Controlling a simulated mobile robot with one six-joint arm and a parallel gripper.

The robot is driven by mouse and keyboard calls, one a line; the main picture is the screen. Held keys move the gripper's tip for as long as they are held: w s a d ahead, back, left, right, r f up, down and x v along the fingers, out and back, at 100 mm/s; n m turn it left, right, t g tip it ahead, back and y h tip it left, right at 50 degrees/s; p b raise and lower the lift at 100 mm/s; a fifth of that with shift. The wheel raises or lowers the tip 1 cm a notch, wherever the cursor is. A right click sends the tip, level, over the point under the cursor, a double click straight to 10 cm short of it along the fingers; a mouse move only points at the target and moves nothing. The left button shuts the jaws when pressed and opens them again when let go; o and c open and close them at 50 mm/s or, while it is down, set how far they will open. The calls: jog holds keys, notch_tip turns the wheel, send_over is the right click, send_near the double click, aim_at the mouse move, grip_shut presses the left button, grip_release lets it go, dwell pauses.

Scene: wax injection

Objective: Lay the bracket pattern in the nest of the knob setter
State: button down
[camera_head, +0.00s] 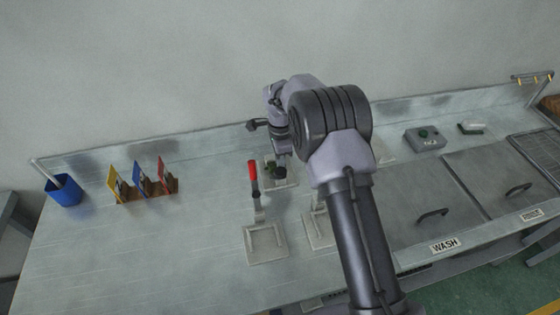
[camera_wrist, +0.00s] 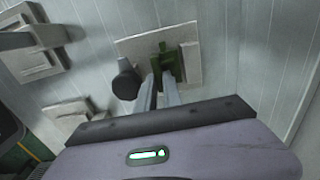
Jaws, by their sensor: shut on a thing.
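My gripper (camera_wrist: 162,78) is shut on a dark green bracket pattern (camera_wrist: 166,60) in the wrist view. The pattern is over or on a pale square plate with a raised block (camera_wrist: 189,57), which looks like a setter's nest. I cannot tell whether the pattern touches it. A dark round knob (camera_wrist: 125,82) stands just left of the fingers. In the head view my gripper (camera_head: 279,172) is low over the rear plate (camera_head: 291,183), with a bit of green beside it. My arm hides part of this station.
In front stands a red-handled fixture (camera_head: 266,246), with another plate (camera_head: 317,232) partly behind my arm. A blue cup (camera_head: 63,191) and coloured cards in a rack (camera_head: 148,190) are at left. A control box (camera_head: 425,139) and lidded wash tank (camera_head: 430,196) are at right. The bench's left middle is clear.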

jog(key=shift+f+b, duration=0.3)
jog(key=shift+f, duration=0.2)
jog(key=c, duration=1.4)
grip_release()
jog(key=shift+f, duration=0.1)
notch_tip(320, 180, up, 18)
jog(key=p, duration=0.4)
jog(key=shift+w+f+p, duration=0.15)
jog(key=shift+f+p, duration=0.05)
jog(key=shift+p, duration=0.2)
